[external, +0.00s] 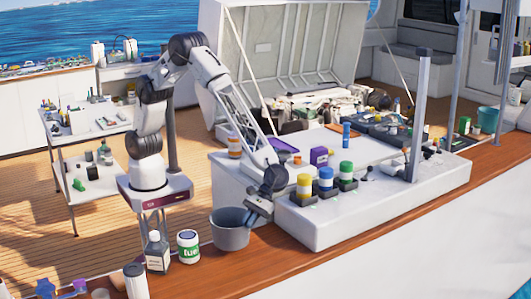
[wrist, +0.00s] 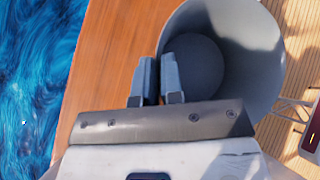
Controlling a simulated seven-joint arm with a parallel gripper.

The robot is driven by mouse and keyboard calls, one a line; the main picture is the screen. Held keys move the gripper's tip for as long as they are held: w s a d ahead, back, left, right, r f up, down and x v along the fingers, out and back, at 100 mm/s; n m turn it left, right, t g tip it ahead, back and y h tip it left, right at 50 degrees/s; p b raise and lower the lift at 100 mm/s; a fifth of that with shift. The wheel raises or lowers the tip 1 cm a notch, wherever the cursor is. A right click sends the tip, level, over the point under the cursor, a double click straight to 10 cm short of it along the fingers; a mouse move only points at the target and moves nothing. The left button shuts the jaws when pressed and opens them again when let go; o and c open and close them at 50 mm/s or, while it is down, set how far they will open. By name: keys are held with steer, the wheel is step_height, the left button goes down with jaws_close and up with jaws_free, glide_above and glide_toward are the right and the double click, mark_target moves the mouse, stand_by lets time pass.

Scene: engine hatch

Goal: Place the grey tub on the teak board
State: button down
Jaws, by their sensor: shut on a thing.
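The grey tub (external: 229,234) is upright and open at the top, and looks empty. In the external view it is at the teak board (external: 300,238), the long brown strip along the boat's edge. I cannot tell whether its base touches the board. My gripper (external: 252,217) is shut on the tub's rim at its right side. In the wrist view, the fingers (wrist: 158,78) pinch the wall of the tub (wrist: 245,70), one inside and one outside. The teak board (wrist: 118,55) shows there left of the tub, partly hidden by it.
The white hatch base (external: 330,232) with several capped jars is to the right. Water (wrist: 35,80) lies beyond the board's outer edge.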

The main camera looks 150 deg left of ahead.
steer(key=shift+w, duration=0.5)
steer(key=shift+f, duration=0.1)
steer(key=shift+f, duration=1.75)
steer(key=c, duration=1.3)
jaws_free()
steer(key=shift+o, duration=0.2)
steer(key=v, duration=1.2)
